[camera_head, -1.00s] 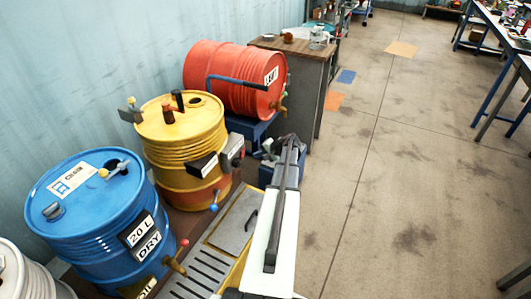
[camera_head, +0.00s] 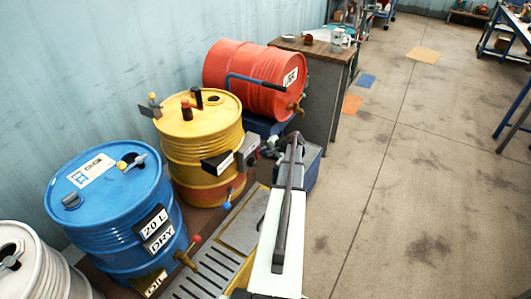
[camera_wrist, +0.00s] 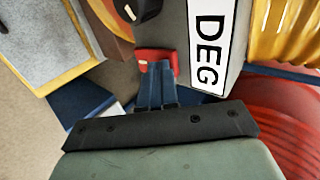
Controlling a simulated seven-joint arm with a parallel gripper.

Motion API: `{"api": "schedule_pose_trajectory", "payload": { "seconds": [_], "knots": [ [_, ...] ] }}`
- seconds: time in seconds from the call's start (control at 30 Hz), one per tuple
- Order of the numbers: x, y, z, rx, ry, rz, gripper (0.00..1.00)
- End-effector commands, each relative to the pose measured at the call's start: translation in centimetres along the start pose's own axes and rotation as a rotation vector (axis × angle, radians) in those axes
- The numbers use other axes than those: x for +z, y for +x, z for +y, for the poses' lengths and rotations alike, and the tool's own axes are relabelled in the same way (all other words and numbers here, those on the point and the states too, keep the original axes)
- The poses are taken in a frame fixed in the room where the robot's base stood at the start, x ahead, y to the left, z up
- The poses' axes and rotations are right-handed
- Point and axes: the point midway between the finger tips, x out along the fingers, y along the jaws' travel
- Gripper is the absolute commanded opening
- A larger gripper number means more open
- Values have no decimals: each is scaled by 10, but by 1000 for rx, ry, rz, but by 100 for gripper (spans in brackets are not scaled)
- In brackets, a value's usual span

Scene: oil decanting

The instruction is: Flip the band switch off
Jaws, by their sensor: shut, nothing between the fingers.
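The yellow drum (camera_head: 205,140) carries a grey control box (camera_head: 247,150) on its side. In the wrist view the box has a white DEG label (camera_wrist: 210,45), a black knob (camera_wrist: 135,8) and a red switch (camera_wrist: 150,58). My gripper (camera_wrist: 156,68) is shut and empty, its blue fingertips right in front of the red switch and hiding its middle. I cannot tell whether they touch it or which way it is set. In the head view my gripper (camera_head: 270,147) is just right of the box.
A red drum (camera_head: 245,75) lies on a blue stand behind the yellow one. A blue drum (camera_head: 110,215) and a white drum (camera_head: 40,275) stand nearer. A slotted drip tray (camera_head: 205,270) lies below the taps. Open floor (camera_head: 430,200) is to the right.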

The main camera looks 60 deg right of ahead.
Motion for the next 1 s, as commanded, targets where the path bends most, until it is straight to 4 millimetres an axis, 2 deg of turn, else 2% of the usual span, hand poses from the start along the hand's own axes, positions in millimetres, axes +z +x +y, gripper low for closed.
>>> {"api": "schedule_pose_trajectory", "payload": {
  "seconds": [1.0],
  "knots": [
    [0,-10,-12,0,0,0,0]
  ]
}}
